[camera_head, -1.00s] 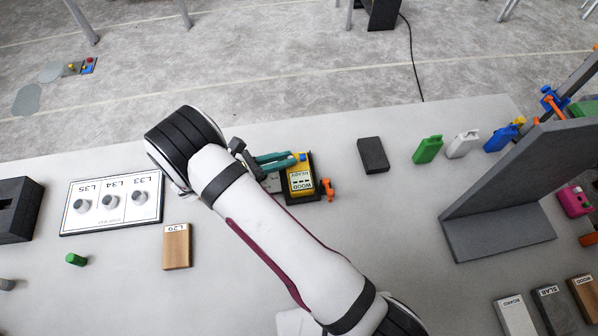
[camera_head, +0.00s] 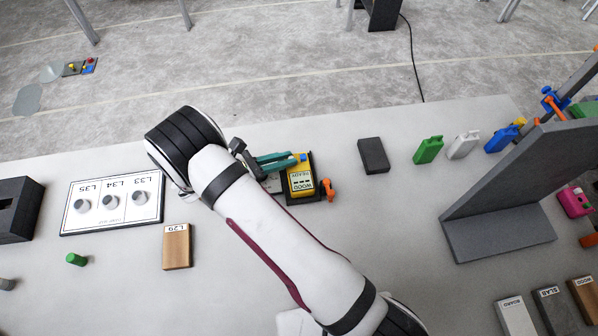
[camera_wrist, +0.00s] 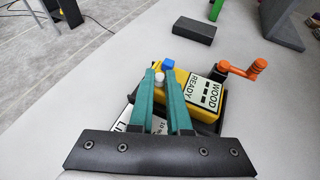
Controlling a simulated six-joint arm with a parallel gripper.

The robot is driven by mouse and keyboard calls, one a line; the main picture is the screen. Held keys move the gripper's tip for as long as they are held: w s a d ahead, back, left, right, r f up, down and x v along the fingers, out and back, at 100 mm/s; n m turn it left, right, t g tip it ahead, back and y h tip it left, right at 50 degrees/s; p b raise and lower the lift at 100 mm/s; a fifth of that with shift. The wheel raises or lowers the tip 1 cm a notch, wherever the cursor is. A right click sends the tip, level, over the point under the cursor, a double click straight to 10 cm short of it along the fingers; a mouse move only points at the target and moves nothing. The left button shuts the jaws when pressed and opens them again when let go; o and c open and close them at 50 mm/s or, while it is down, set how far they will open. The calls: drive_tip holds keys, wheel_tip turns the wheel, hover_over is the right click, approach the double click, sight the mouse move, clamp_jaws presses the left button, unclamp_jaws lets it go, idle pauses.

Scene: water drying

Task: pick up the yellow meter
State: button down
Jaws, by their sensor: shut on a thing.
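The yellow meter (camera_head: 301,179) sits in a dark holder on the white table, with a label reading "WOOD READY". It also shows in the wrist view (camera_wrist: 180,76). My gripper (camera_head: 281,160) has teal fingers, which reach over the meter's left end. In the wrist view my gripper (camera_wrist: 165,88) has its fingertips close together at a small whitish knob, beside a blue knob (camera_wrist: 168,65). The fingers are shut on this end of the meter, and they hide part of it. An orange crank (camera_head: 328,189) is at the right of the holder.
A dark block (camera_head: 373,155) lies right of the meter, then green (camera_head: 428,149), white (camera_head: 463,145) and blue meters. A labelled panel with knobs (camera_head: 112,204) and a wooden block (camera_head: 177,246) lie to the left. A grey stand (camera_head: 500,232) rises at right.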

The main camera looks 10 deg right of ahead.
drive_tip(key=r, duration=0.2)
drive_tip(key=d+r, duration=0.1)
drive_tip(key=r, duration=0.2)
drive_tip(key=shift+s+d, duration=0.1)
drive_tip(key=shift+s, duration=0.1)
drive_tip(key=s+d+r, duration=0.4)
drive_tip(key=d+r, duration=0.2)
drive_tip(key=d, duration=0.4)
drive_tip(key=w+a+r+n+t+y, duration=0.2)
drive_tip(key=r+n+t+y, duration=0.2)
drive_tip(key=r, duration=0.9)
drive_tip(key=w+a+r+n+t+y, duration=0.2)
drive_tip(key=r+n, duration=0.4)
drive_tip(key=r, duration=0.7)
drive_tip(key=w+t+y, duration=0.1)
drive_tip(key=t+y, duration=0.1)
drive_tip(key=shift+a+r+y, duration=0.25)
drive_tip(key=shift+a+y, duration=0.05)
drive_tip(key=shift+a, duration=0.1)
